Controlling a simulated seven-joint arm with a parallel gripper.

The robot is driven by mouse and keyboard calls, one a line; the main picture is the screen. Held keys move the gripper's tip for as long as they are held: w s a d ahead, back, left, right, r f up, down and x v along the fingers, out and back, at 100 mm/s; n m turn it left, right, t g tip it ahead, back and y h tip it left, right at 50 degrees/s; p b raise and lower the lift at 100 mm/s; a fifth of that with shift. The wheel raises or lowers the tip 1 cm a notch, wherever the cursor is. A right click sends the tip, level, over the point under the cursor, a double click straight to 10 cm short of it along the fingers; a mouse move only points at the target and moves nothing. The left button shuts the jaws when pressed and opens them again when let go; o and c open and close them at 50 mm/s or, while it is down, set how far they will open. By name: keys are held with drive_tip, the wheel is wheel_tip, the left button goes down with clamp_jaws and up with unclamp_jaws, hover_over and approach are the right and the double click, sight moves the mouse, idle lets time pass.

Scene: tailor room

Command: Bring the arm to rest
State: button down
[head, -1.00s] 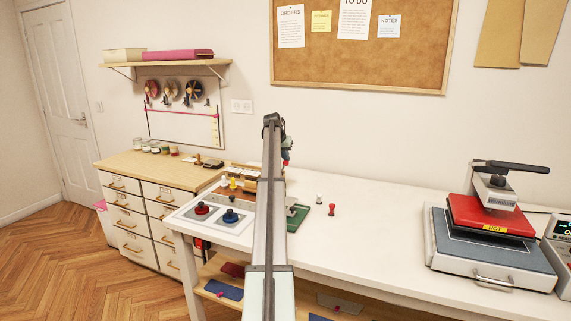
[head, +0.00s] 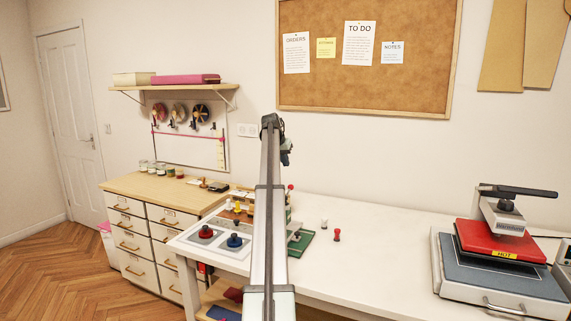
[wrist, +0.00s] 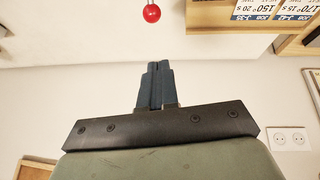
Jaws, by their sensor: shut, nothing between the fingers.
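My gripper shows in the wrist view (wrist: 158,85), its two dark fingers together with nothing between them. In the head view my arm rises from the bottom centre and stands in front of the white table (head: 375,240). The arm's dark end is up against the wall, above the table, and the fingers cannot be made out clearly there. In the wrist view a red ball-shaped knob (wrist: 151,13) is beyond the fingertips, apart from them.
On the table are a heat press (head: 500,260) at right, a red peg (head: 337,235), a white peg (head: 324,224), a green plate (head: 301,243) and a panel with red and blue knobs (head: 220,240). A drawer cabinet (head: 140,235) stands left. My arm hides part of the table.

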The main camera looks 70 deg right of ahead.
idle(0.7)
